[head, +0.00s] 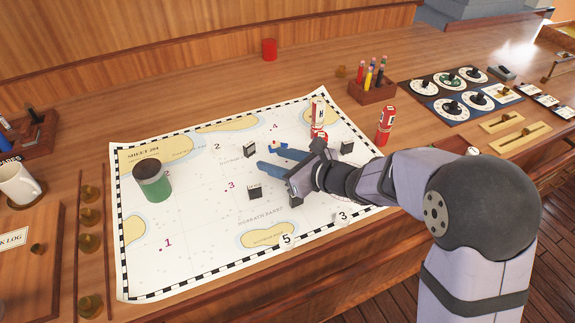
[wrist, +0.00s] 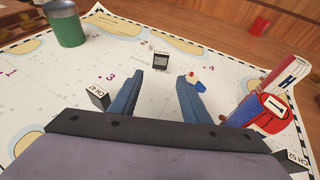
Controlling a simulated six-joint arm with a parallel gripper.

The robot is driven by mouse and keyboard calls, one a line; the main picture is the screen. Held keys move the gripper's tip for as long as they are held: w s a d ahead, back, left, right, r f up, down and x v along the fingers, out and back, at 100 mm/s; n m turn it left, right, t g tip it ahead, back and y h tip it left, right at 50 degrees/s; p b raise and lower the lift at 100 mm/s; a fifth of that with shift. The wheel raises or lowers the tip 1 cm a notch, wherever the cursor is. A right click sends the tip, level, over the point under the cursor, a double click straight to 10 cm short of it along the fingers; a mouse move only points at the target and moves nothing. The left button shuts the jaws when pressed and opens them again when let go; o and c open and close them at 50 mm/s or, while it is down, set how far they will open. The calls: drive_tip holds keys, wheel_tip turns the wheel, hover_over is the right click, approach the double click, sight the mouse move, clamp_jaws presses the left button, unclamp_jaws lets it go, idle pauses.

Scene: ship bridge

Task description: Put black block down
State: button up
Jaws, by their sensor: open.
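My gripper (head: 267,157) is open and empty low over the white chart (head: 195,215). In the wrist view, its blue fingers (wrist: 162,78) are apart with bare chart between them. Three small black blocks with white labels are on the chart. One black block (head: 249,150) stands just beyond the fingertips and shows between them in the wrist view (wrist: 160,60). A second block (head: 255,192) is outside the left finger (wrist: 97,98). A third block (head: 347,148) is behind the fingers, to the right; its CH 52 label shows at the wrist view's lower right (wrist: 292,160).
A green cylinder (head: 153,185) stands at the chart's left. A small blue, white and red piece (wrist: 197,83) is close to the right finger. Red-and-white pieces (head: 318,115) stand behind the gripper. A red bottle (head: 386,125) and pencil holder (head: 372,91) stand off the chart.

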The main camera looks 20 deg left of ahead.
drive_tip(key=shift+v, duration=2.05)
